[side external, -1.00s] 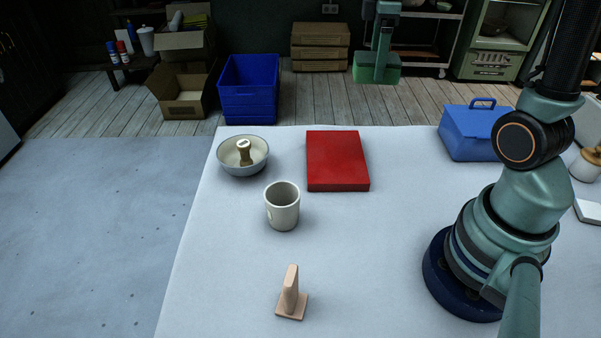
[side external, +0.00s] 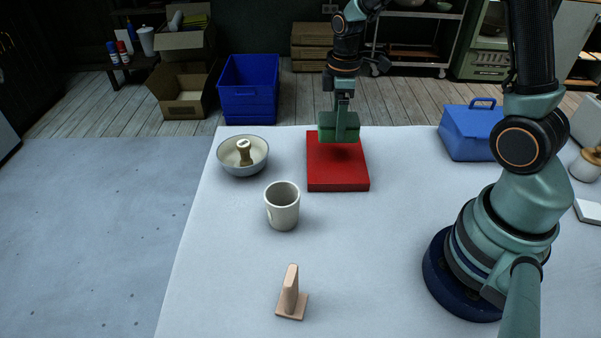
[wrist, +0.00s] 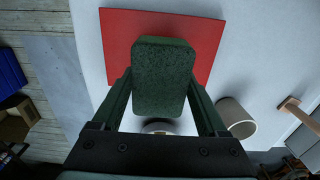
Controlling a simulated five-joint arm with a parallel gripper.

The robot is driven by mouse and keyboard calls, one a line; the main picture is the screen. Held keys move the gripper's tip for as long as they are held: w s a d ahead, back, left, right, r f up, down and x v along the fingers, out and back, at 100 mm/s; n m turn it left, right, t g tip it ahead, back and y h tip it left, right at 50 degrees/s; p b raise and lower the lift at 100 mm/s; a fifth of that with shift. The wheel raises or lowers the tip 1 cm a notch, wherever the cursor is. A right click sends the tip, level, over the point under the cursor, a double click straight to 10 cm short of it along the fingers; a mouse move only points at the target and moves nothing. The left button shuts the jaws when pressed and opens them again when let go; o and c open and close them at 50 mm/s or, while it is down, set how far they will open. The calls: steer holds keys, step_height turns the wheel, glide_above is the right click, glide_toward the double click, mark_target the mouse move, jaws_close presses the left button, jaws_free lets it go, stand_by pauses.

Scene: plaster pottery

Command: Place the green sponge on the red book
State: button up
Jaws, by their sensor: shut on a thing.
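The green sponge (side external: 326,127) is held in my gripper (side external: 341,133), over the far part of the red book (side external: 338,178). A dark shadow lies on the book below the sponge, and the sponge appears a little above the cover. In the wrist view the sponge (wrist: 163,75) sits between the two fingers of my gripper (wrist: 162,95), with the red book (wrist: 120,35) behind it. The book lies flat on the white table, and its near part is bare.
A bowl (side external: 243,157) with a wooden-handled tool stands left of the book. A grey mug (side external: 282,207) stands nearer, front left of it. A wooden stand (side external: 291,294) is near the front. A blue box (side external: 472,132) sits at the right. The table between them is clear.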

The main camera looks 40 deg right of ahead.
steer(key=shift+f, duration=2.75)
steer(key=shift+f, duration=0.15)
steer(key=o, duration=1.2)
step_height(320, 180, up, 12)
steer(key=shift+r, duration=0.15)
steer(key=s+a+r+m+t, duration=0.5)
steer(key=s+a+r+m, duration=0.1)
steer(key=s+r+m, duration=0.3)
steer(key=shift+s+a+t, duration=0.15)
steer(key=shift+s+t, duration=0.15)
steer(key=shift+s, duration=0.05)
